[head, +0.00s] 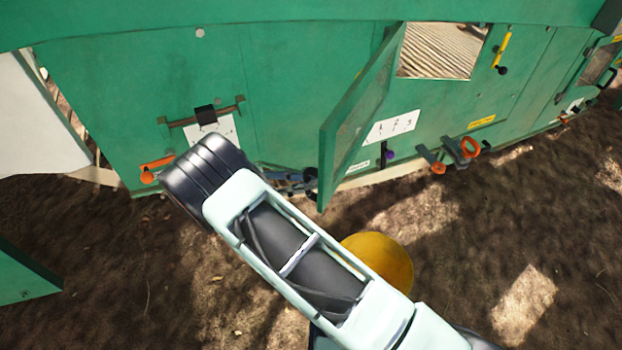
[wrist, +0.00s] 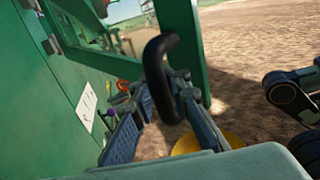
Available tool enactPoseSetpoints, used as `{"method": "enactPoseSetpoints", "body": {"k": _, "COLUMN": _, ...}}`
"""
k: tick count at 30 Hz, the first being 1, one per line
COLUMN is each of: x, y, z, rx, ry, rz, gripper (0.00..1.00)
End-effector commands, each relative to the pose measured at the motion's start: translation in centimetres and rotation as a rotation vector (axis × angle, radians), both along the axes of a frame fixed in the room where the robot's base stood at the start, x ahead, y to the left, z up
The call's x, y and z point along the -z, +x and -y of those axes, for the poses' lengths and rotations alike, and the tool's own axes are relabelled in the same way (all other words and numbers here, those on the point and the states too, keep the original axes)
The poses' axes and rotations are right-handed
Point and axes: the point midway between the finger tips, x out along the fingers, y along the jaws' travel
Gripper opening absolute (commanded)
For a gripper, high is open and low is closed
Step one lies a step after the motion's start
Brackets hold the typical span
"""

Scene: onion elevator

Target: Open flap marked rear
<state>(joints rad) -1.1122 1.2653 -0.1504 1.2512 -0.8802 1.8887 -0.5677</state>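A green flap (head: 350,125) stands swung out from the green machine wall, beside an opening with a slatted inside (head: 440,50). The wording of its label cannot be read, so I cannot tell whether it is the one marked rear. A curved black handle (wrist: 158,62) stands upright in the wrist view, near the flap's green frame (wrist: 186,35). My gripper (wrist: 166,100) has one finger on each side of the handle's lower part and appears closed on it. In the head view my gripper (head: 292,183) is beside the flap's lower near edge, partly hidden by my arm.
A latch bar with a black block (head: 205,115) and an orange-handled latch (head: 155,165) are on the left panel. More orange latches (head: 468,147) and a yellow handle (head: 503,48) are to the right. A yellow round object (head: 380,260) is below. The dirt ground right of it is open.

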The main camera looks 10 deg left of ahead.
Motion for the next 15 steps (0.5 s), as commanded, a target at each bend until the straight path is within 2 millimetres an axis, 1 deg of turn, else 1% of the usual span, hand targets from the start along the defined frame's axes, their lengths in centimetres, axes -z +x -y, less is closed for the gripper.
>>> {"method": "enactPoseSetpoints", "body": {"k": 1, "x": 0.14, "y": -0.76, "z": -0.42, "rx": 0.001, "ry": 0.001, "rz": -0.011, "gripper": 0.18}}
{"method": "enactPoseSetpoints", "body": {"k": 3, "x": 0.14, "y": -0.69, "z": -0.37, "rx": 0.001, "ry": 0.002, "rz": -0.010, "gripper": 0.26}}
{"method": "enactPoseSetpoints", "body": {"k": 5, "x": 0.13, "y": -0.59, "z": -0.32, "rx": 0.001, "ry": 0.001, "rz": -0.009, "gripper": 0.31}}
{"method": "enactPoseSetpoints", "body": {"k": 12, "x": 0.11, "y": -0.40, "z": -0.22, "rx": 0.001, "ry": 0.001, "rz": -0.006, "gripper": 0.31}}
{"method": "enactPoseSetpoints", "body": {"k": 15, "x": 0.12, "y": -0.45, "z": -0.49, "rx": 0.000, "ry": 0.001, "rz": -0.006, "gripper": 0.31}}
